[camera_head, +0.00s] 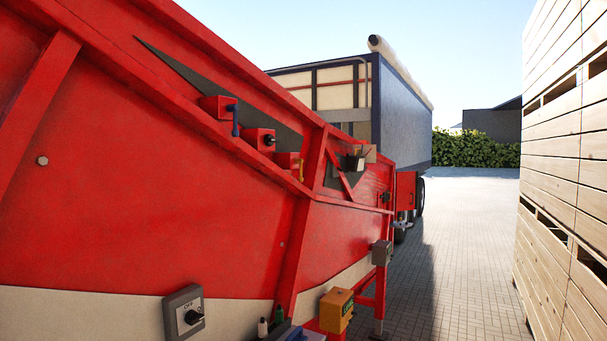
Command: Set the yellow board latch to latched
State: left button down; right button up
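The block is fixed to the sloping side of the red machine (150,180). The handle appears to hang downward, but it is too small to tell whether it is latched. A similar red block with a blue handle (235,120) sits higher to the left, and one with a black knob (269,140) sits between them. Neither of my grippers shows in the head view.
A grey switch box (184,312) marked OFF is low on the machine. A yellow box (336,309) and small bottles (263,328) are at the bottom. Wooden crates (560,170) stand right, and a trailer (402,115) behind. The paving (465,240) between is clear.

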aim_at(301, 161)
jog(key=z, duration=0.65)
jog(key=i, duration=0.65)
jog(key=z, duration=0.9)
jog(key=i, duration=0.7)
